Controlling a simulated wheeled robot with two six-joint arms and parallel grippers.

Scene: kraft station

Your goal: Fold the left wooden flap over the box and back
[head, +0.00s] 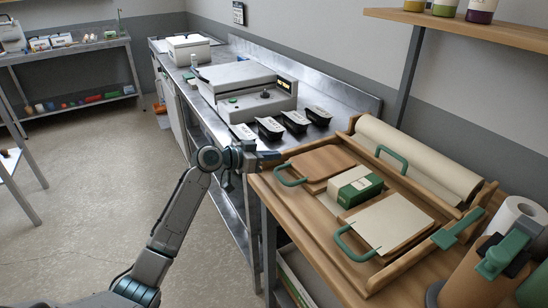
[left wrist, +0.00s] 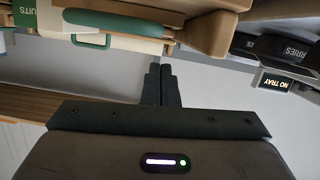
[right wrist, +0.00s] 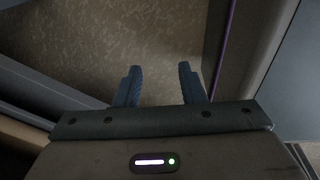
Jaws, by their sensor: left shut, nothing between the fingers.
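The left wooden flap (head: 318,164) lies flat at the left of the wooden frame, with a green handle (head: 291,176) along its left side. The green-and-white box (head: 360,183) sits right of it, between it and a pale flap (head: 386,226) with its own green handle (head: 350,247). My left gripper (head: 272,156) is at the flap's left edge, just behind the handle, with its fingers together and empty. The left wrist view shows the shut fingers (left wrist: 162,85) apart from a green handle (left wrist: 112,26). My right gripper (right wrist: 158,86) is open and empty over the floor.
A paper roll (head: 420,157) lies behind the flaps. A green lever (head: 459,229) and a white roll (head: 515,216) are at the right. Black trays (head: 295,121) and a sealing machine (head: 247,88) stand on the metal counter behind. Open floor is at the left.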

